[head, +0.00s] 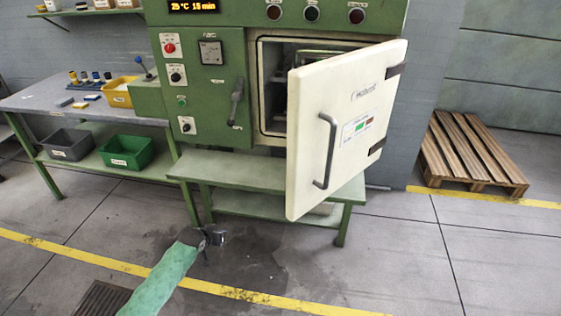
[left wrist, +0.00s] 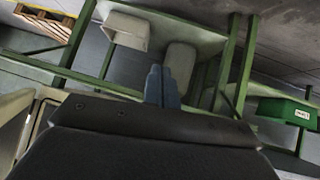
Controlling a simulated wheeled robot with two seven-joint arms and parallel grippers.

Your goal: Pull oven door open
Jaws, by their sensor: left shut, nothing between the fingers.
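The white oven door (head: 350,100) stands part open in the head view, swung out from the green oven on its right-hand hinges. Its grey bar handle (head: 326,150) is near the door's free left edge. Part of the oven chamber (head: 275,85) shows behind it. My left gripper (head: 222,233) is low in front of the stand, to the left of the door and below its handle, apart from both. In the left wrist view, its blue-grey fingers (left wrist: 162,86) are shut together and empty. My right gripper is in no view.
The green stand (head: 265,178) carries the oven. A workbench (head: 75,110) with a grey bin (head: 68,144), a green bin (head: 125,152) and a yellow bin (head: 117,92) stands at left. The floor in front is clear.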

